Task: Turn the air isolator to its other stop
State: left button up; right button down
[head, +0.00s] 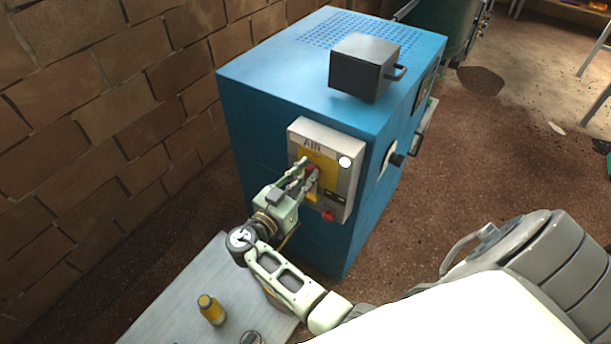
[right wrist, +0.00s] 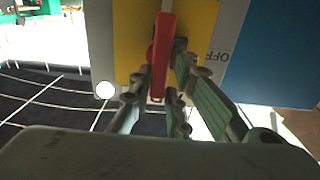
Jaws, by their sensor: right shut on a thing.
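The air isolator is a pale panel (head: 348,196) marked AIR with a yellow plate, on the front of the blue cabinet (head: 270,120). Its red handle (head: 311,168) is mostly hidden by my fingers in the head view. In the right wrist view the red handle (right wrist: 163,50) stands upright in the picture, over the yellow plate (right wrist: 195,25). My right gripper (head: 309,176) is shut on the handle, with a finger on each side (right wrist: 166,78). My left gripper is not in view.
A white round lamp (head: 344,162) and a red knob (head: 328,216) are on the panel. A dark box (head: 362,68) sits on the cabinet top. A brick wall (head: 100,120) stands at left.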

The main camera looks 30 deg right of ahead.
jog(key=shift+f+n+b, duration=0.15)
jog(key=shift+n+b, duration=0.25)
jog(key=shift+b, duration=0.05)
jog(key=n+b, duration=0.1)
jog(key=n, duration=0.1)
jog(key=w+n+b, duration=0.1)
jog(key=n+b, duration=0.1)
jog(key=shift+a+f+n, duration=0.1)
jog(key=shift+f+n, duration=0.05)
jog(key=shift+n, duration=0.25)
jog(key=n, duration=0.4)
jog(key=f+n, duration=0.1)
jog(key=n, duration=0.3)
jog(key=w+n+b, duration=0.1)
jog(key=n, duration=0.3)
jog(key=shift+a+f, duration=0.15)
jog(key=shift+a, duration=0.1)
